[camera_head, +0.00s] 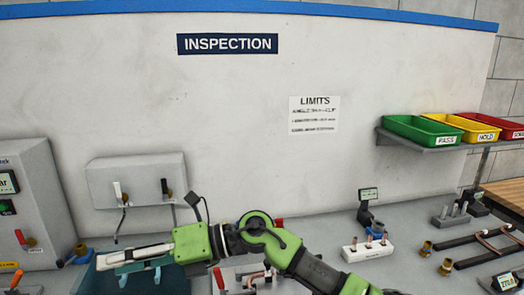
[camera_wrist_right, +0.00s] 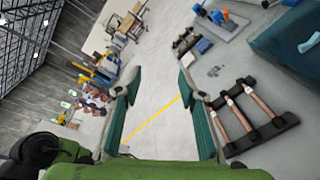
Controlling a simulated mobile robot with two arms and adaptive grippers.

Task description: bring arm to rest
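My right arm is green and black and comes in from the lower right of the head view, stretching left across the bench front. My right gripper (camera_head: 110,260) points left, in front of the grey wall panel and above a teal box. In the right wrist view, the two fingers of my right gripper (camera_wrist_right: 158,80) stand wide apart, with only floor and background between them. Copper tubes (camera_wrist_right: 238,112) lie on a black rack to the right of the fingers, apart from them. My left gripper is not in view.
The teal box (camera_head: 150,284) is partly hidden under my right arm. A white block (camera_head: 367,250) with copper-coloured pieces and a black fixture with copper tube (camera_head: 497,241) stand at right. Green (camera_head: 423,128), yellow (camera_head: 460,126) and red (camera_head: 501,124) trays sit on a shelf.

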